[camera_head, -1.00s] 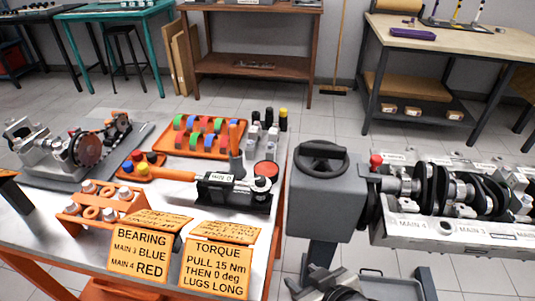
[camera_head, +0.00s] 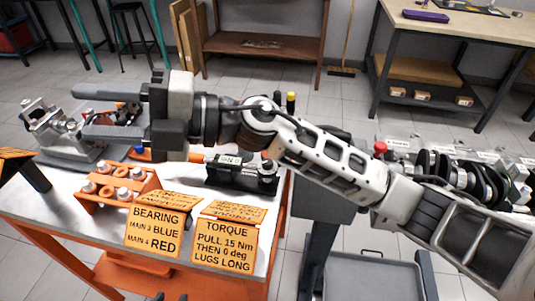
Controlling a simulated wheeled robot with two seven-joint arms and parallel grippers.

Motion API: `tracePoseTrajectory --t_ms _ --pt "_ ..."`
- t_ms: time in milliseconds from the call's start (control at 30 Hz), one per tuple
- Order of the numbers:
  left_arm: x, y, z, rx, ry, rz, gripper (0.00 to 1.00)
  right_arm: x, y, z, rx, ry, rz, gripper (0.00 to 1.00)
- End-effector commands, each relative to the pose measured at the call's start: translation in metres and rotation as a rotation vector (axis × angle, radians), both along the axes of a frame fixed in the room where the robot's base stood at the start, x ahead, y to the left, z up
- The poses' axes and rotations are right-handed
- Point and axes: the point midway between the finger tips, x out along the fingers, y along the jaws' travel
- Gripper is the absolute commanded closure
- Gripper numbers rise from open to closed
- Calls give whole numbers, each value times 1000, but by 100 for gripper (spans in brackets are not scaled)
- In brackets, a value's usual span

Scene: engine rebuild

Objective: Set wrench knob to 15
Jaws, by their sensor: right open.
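The torque wrench lies in a dark holder (camera_head: 238,181) on the white-topped bench. Its small label or display (camera_head: 229,160) is too small to read for certain. The round end piece (camera_head: 267,168) at its right is partly covered by my right arm, and its orange handle is mostly hidden behind my right gripper. My right gripper (camera_head: 84,112) is open and empty, its fingers pointing left above the bench's back left. The torque card (camera_head: 225,238) reads "PULL 15 Nm THEN 0 deg LUGS LONG".
A bearing card (camera_head: 154,231) stands beside the torque card. An orange rack (camera_head: 118,190) with metal pieces is at the bench's left. A metal assembly (camera_head: 45,128) stands behind it. The engine block (camera_head: 450,165) is at right, behind my right arm. A grey tray (camera_head: 372,278) is lower right.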

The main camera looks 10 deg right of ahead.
Motion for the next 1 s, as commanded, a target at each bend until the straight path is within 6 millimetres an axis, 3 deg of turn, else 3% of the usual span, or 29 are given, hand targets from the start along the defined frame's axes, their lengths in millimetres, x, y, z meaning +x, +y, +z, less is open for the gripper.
tracePoseTrajectory --t_ms 67,167,300,367,500,600,733,867,1000 --pt "0 0 0 0 1 0 64 -7 7 -23 -231 -167 129 56" --pt "0 0 0 0 2 0 64 0 -10 -62 -565 -325 259 56" --pt "-1 0 0 2 3 0 64 41 -74 -96 -1064 -439 340 56" --pt "-1 0 0 2 4 0 64 61 -108 -97 -1257 -448 341 56" --pt "-2 0 -1 2 7 0 64 94 -177 -82 -1599 -417 304 56" --pt "-4 0 -1 2 10 0 64 104 -207 -69 -1737 -382 277 56" --pt "-5 0 -1 2 13 0 64 109 -222 -66 -1802 -359 264 56" --pt "-6 0 1 3 14 0 64 108 -223 -80 -1807 -357 266 56" --pt "-6 1 4 4 15 0 64 108 -222 -108 -1805 -356 269 56"
